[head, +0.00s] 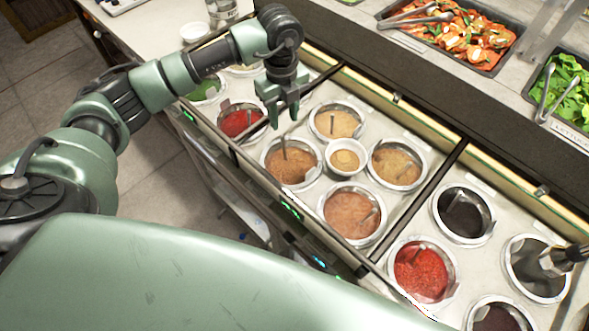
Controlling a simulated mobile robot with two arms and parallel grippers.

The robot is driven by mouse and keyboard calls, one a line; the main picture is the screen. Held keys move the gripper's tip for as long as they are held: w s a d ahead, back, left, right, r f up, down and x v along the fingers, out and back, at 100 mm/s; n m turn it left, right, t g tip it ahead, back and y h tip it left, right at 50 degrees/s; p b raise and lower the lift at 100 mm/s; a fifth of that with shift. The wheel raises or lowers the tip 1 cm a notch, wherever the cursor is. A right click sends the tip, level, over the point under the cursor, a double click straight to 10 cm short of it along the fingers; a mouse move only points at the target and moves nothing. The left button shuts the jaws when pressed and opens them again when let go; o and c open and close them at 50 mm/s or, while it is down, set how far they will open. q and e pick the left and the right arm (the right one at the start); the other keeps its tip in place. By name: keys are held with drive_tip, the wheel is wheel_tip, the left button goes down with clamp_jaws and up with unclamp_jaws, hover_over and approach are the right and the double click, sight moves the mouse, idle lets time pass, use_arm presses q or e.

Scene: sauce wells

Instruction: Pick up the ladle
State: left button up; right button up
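My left gripper (284,116) points down over the sauce wells. Its two fingers are apart with nothing between them. I cannot tell which ladle the task means. A dark part at the right edge (572,255) seems to be my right gripper; its fingers are not clear.
A small white bowl of sauce (345,172) sits between the wells. Red sauce wells stand at left (240,122) and lower right (421,273). A raised ledge behind holds trays of tomatoes (459,38) and greens (570,92) with tongs.

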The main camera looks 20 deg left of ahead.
sight(282, 136)
use_arm(q)
drive_tip(key=f+p, duration=0.1)
drive_tip(key=f, duration=0.3)
drive_tip(key=s+f+p, duration=0.1)
drive_tip(key=f, duration=0.1)
drive_tip(key=shift+f+p, duration=0.1)
drive_tip(key=shift+p, duration=0.2)
drive_tip(key=shift+f, duration=0.65)
clamp_jaws()
